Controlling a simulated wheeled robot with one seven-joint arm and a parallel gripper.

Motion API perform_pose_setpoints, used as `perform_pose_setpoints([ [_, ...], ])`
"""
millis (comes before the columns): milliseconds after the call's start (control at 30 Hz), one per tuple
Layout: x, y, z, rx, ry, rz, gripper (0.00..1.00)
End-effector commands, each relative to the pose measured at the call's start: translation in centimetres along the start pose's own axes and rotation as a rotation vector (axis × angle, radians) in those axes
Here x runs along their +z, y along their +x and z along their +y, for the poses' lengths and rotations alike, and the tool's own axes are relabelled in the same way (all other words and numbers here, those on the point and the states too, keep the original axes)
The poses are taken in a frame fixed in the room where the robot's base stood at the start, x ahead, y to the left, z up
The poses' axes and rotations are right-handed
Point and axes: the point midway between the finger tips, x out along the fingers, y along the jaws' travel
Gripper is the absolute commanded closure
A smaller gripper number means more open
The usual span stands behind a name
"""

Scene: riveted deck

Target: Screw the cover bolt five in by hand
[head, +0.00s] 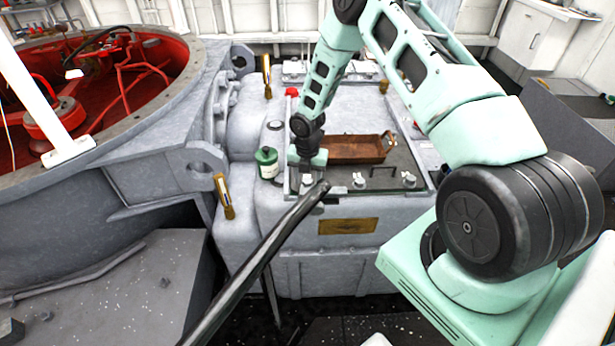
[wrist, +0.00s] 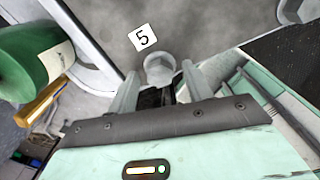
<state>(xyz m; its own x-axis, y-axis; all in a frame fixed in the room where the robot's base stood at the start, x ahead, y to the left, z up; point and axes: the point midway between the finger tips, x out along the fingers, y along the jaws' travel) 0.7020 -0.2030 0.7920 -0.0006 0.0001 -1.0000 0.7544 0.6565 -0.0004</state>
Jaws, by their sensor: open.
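Cover bolt five (wrist: 160,67) is a pale grey hex-headed bolt beside a white label (wrist: 143,38) marked 5 in the wrist view. My gripper (wrist: 160,76) is open, with one finger on each side of the bolt head; I cannot tell whether either finger touches it. In the head view my gripper (head: 308,166) points down at the front left corner of the cover (head: 385,172). How far the bolt is screwed in does not show.
A green bottle (head: 266,162) stands just left of my gripper; it also shows in the wrist view (wrist: 35,52). A rusty brown tray (head: 355,149) lies to the right on the cover. Other bolts (head: 408,178) line the front edge. A dark bar (head: 265,250) crosses the foreground.

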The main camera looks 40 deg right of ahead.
Motion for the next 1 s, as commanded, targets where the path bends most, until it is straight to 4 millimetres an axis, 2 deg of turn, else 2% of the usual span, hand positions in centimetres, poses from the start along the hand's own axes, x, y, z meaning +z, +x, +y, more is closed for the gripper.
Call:
perform_pose_setpoints([
  [133,0.02,-0.02,0.01,0.000,0.000,0.000,0.50],
  [300,0.02,-0.04,0.01,0.000,0.000,0.000,0.95],
  [667,0.04,-0.03,0.01,0.000,0.040,-0.001,0.95],
  [1000,0.11,0.02,0.02,0.001,0.263,-0.002,0.95],
])
